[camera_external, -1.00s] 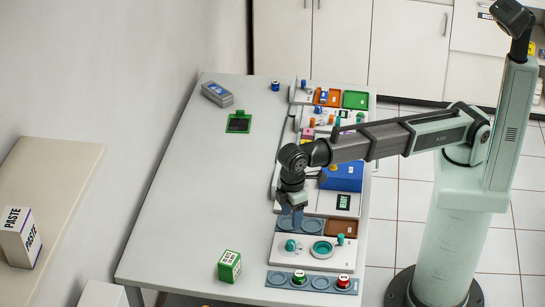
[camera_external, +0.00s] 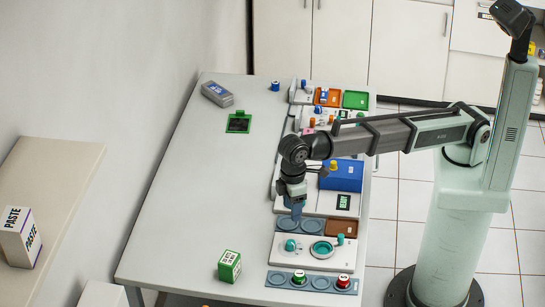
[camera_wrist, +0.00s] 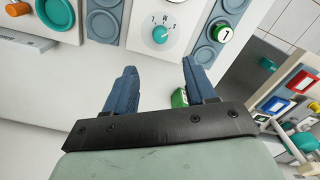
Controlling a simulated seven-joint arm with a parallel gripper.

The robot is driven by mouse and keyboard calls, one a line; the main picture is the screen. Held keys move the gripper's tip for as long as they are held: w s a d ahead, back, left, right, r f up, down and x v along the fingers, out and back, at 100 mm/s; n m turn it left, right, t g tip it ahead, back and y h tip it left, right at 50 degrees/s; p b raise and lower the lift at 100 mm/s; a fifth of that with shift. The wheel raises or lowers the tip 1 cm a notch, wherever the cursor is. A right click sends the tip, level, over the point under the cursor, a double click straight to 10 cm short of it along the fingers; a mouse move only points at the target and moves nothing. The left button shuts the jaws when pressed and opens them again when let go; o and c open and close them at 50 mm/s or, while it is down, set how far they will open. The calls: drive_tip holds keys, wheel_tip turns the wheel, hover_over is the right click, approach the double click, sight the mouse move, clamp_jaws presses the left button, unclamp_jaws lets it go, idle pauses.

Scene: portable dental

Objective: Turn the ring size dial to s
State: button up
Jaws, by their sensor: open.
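The ring size dial is a small teal knob (camera_wrist: 160,34) on a white panel (camera_wrist: 142,40), with small letters on the panel around its upper side. An M-like mark sits at the middle; the other letters and the knob's setting are too small to read surely. In the external view the dial (camera_external: 291,245) sits at the panel's left part, beside a teal ring (camera_external: 321,249). My gripper (camera_external: 297,217) is open and empty above the blue-grey tray just behind that panel. In the wrist view its two blue fingers (camera_wrist: 158,75) stand apart, below the dial in the picture, not touching it.
A green box (camera_external: 229,266) stands nearby. A blue box (camera_external: 343,175) lies behind. The table's left side is mostly clear.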

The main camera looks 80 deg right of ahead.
sight(291, 242)
wheel_tip(291, 242, down, 14)
drive_tip(key=m, duration=0.5)
drive_tip(key=shift+r+m, duration=0.1)
drive_tip(key=shift+m, duration=0.2)
idle(0.3)
